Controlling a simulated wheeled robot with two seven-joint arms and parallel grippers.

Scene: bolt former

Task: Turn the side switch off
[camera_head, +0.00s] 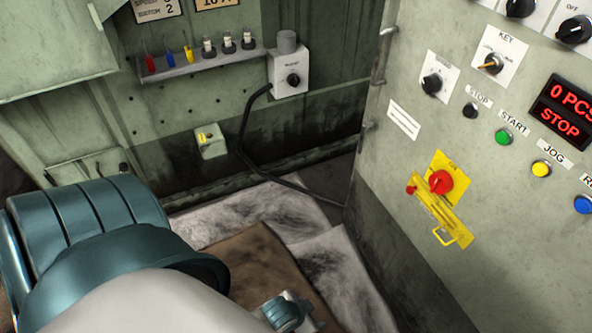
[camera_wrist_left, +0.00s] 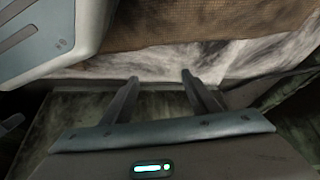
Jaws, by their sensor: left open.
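A rotary switch with a red knob (camera_head: 440,182) sits on a yellow plate on the grey cabinet at the right. I cannot tell for certain which is the side switch. My left gripper (camera_wrist_left: 158,75) is open and empty in the left wrist view, its two fingers apart above the floor covering. In the head view my left arm fills the lower left, and its fingers cannot be made out. My right gripper is not seen.
A white box with a black knob (camera_head: 292,78) and a black cable (camera_head: 243,130) hang on the green wall beside a shelf (camera_head: 200,66). The cabinet carries green (camera_head: 503,137), yellow (camera_head: 541,169) and blue (camera_head: 584,204) buttons. White-and-grey sheets and a brown mat (camera_head: 250,262) cover the floor.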

